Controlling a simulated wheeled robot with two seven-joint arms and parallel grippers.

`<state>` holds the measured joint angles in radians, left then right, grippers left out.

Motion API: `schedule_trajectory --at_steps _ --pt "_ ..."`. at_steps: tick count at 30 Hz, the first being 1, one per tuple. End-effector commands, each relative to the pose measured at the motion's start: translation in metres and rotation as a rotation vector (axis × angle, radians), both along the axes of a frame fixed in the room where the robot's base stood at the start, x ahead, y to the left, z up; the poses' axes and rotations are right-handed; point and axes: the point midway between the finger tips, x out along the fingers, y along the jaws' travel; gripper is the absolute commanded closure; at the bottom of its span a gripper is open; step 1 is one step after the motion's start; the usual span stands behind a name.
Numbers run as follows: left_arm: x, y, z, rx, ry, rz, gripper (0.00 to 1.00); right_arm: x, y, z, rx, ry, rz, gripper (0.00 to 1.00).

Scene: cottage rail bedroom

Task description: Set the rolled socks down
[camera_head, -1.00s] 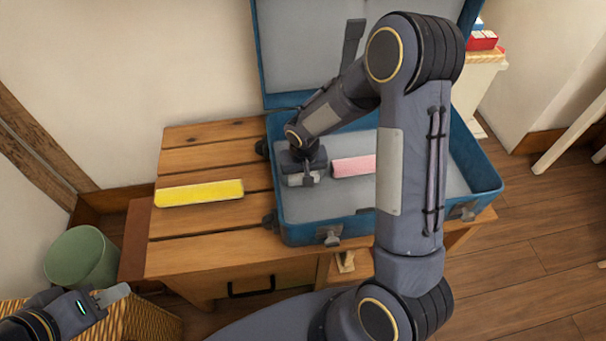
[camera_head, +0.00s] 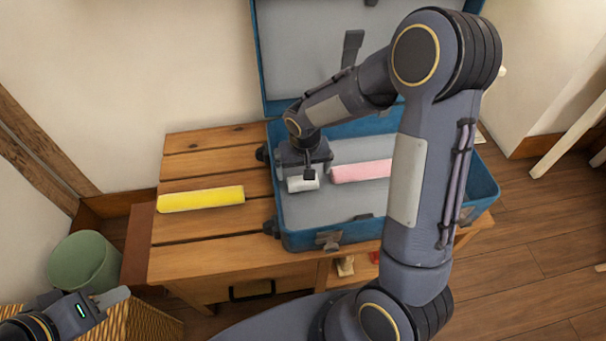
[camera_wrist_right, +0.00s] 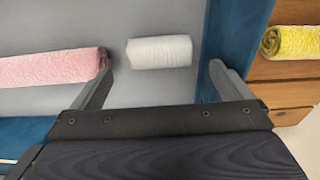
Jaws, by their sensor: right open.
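The rolled socks (camera_head: 303,184), a short white roll, lie on the grey floor of the open blue suitcase (camera_head: 345,236), near its left side. In the right wrist view the white roll (camera_wrist_right: 160,52) lies beyond and between the spread fingertips, with gaps on both sides. My right gripper (camera_head: 309,173) is open just over the roll; its fingers (camera_wrist_right: 160,78) also show in the right wrist view. My left gripper (camera_head: 110,297) is at the lower left, away from the suitcase; its jaw opening is unclear.
A pink roll (camera_head: 362,171) lies in the suitcase right of the socks. A yellow roll (camera_head: 201,198) lies on the wooden bench (camera_head: 200,262) left of the suitcase. A green bin (camera_head: 83,262) stands lower left. My right arm hides the suitcase's right part.

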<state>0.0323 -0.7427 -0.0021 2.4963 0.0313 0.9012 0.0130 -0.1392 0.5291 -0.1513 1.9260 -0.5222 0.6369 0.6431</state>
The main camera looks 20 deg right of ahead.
Motion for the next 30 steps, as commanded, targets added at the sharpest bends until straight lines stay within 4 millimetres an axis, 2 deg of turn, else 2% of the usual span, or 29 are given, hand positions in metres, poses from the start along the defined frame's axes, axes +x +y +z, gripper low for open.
schedule_trajectory --at_steps 1,3,11,14,17,21,24,27,30 --pt "0.000 0.000 0.006 0.000 0.000 0.000 0.64 -0.001 0.001 0.015 0.001 -0.004 -0.001 0.01" --pt "0.000 0.000 0.009 0.000 0.000 0.000 0.64 -0.003 0.001 0.028 0.000 -0.003 -0.001 0.01" --pt "0.000 0.000 0.014 0.000 0.000 0.000 0.64 -0.007 0.001 0.055 0.004 -0.002 -0.001 0.01" --pt "0.000 0.000 0.015 0.000 0.000 0.000 0.64 -0.016 -0.002 0.070 0.025 -0.015 -0.005 0.01" --pt "0.000 0.000 0.014 0.000 0.000 0.000 0.64 -0.039 -0.009 0.095 0.075 -0.047 -0.011 0.01" --pt "0.000 0.000 0.014 0.000 0.000 0.000 0.64 -0.089 -0.015 0.136 0.169 -0.122 -0.001 0.01" --pt "0.000 0.000 0.014 0.000 0.000 0.000 0.64 -0.128 -0.013 0.158 0.228 -0.187 0.021 0.01" --pt "0.000 0.000 0.014 0.000 0.000 0.000 0.64 -0.163 -0.007 0.170 0.274 -0.255 0.046 0.01" --pt "0.000 0.000 0.014 0.000 0.000 0.000 0.64 -0.190 0.000 0.175 0.303 -0.317 0.072 0.01"
